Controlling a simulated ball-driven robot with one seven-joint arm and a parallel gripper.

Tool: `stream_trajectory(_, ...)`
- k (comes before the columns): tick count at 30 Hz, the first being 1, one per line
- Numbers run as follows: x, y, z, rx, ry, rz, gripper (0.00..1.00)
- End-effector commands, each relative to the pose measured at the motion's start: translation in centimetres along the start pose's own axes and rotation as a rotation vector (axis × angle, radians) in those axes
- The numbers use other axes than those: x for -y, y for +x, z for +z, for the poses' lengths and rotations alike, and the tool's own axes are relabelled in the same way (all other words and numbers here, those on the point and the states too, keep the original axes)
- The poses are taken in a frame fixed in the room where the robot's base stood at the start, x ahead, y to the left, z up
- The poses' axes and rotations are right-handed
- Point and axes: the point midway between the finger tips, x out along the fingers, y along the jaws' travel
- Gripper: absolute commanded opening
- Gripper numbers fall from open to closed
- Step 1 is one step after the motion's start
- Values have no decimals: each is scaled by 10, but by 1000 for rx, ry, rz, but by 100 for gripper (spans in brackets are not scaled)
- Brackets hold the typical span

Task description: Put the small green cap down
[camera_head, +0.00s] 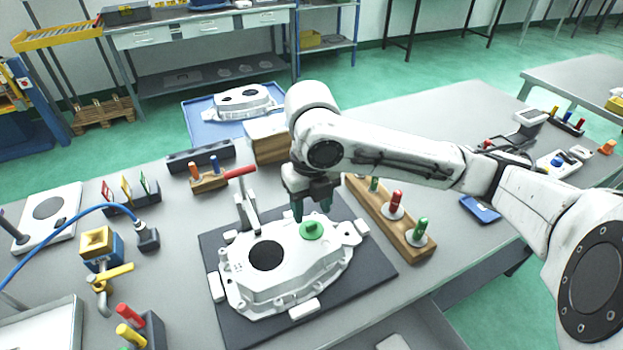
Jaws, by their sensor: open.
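The small green cap (311,231) sits on the upper right part of the white aluminium casting (285,270), beside its round dark opening (266,255). My gripper (312,212) is just above the cap, pointing down, with its dark fingers apart. The cap shows below the fingertips and does not appear to be held. The casting lies on a dark mat (362,285) on the grey table. The exact gap between fingertips and cap is hard to tell.
A red-handled clamp (241,172) stands at the casting's back edge. A wooden rail (408,243) with red and green plugs is close to the right. A wooden block (268,140) stands behind. A valve with yellow handle (112,273) is left.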

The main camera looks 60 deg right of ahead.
Motion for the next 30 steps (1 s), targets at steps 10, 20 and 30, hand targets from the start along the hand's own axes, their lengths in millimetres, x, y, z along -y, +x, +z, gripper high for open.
stream_trajectory(10,0,-66,1,3,-2,-2,52)
stream_trajectory(20,0,-80,0,0,-1,0,52)
stream_trajectory(30,0,-80,0,0,-1,0,52)
